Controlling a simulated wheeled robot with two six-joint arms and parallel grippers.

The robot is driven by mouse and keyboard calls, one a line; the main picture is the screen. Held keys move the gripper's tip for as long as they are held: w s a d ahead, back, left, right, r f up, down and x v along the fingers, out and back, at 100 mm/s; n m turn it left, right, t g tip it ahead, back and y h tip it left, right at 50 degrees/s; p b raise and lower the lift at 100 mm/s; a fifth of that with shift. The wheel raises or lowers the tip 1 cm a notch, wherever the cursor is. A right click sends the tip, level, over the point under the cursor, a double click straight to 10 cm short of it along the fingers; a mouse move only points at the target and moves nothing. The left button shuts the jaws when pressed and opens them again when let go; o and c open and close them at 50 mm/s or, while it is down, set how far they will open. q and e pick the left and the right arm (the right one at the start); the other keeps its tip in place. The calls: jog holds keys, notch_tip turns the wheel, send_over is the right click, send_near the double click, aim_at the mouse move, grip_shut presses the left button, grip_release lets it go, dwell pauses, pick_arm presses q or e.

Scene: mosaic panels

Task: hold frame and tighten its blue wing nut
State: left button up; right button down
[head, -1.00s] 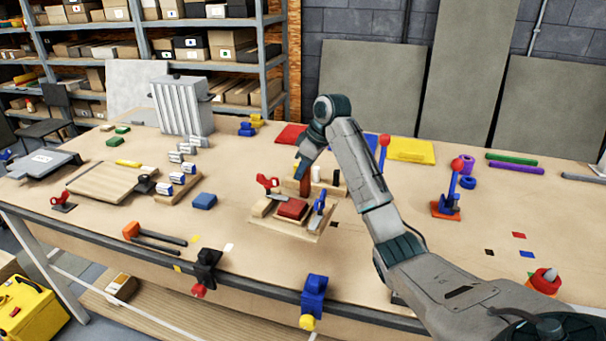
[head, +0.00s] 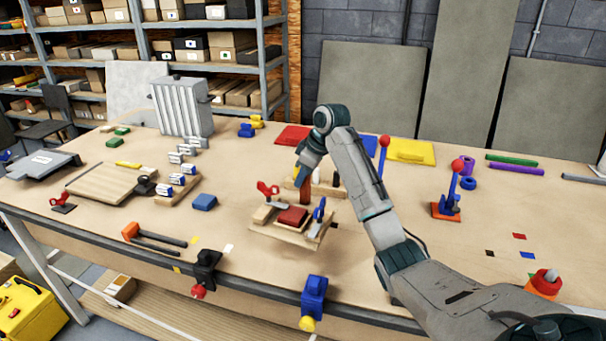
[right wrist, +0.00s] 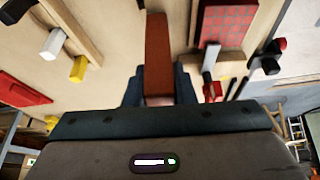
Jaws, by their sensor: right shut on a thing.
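The wooden frame (head: 285,232) holds a red panel (head: 293,216) near the middle of the bench, with a red-handled clamp (head: 267,188) at its left. A blue part (head: 319,210) stands at its right side; whether it is the wing nut is too small to tell. My right gripper (head: 305,178) is shut on an upright brown handle (head: 305,192) at the frame's back edge. In the right wrist view the brown handle (right wrist: 158,55) lies between the dark fingers, and the red tiled panel (right wrist: 228,25) shows beside it. My left gripper is out of view.
A wooden strip with yellow, white and black pegs (right wrist: 65,28) lies close behind the frame. A blue clamp (head: 314,290) and a black clamp (head: 206,265) sit on the bench's front edge. Bench right of the frame is mostly clear.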

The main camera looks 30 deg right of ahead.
aim_at(303, 198)
jog(key=shift+f, duration=1.65)
jog(key=shift+f+b, duration=0.3)
jog(key=shift+f, duration=1.8)
jog(key=c, duration=1.1)
grip_release()
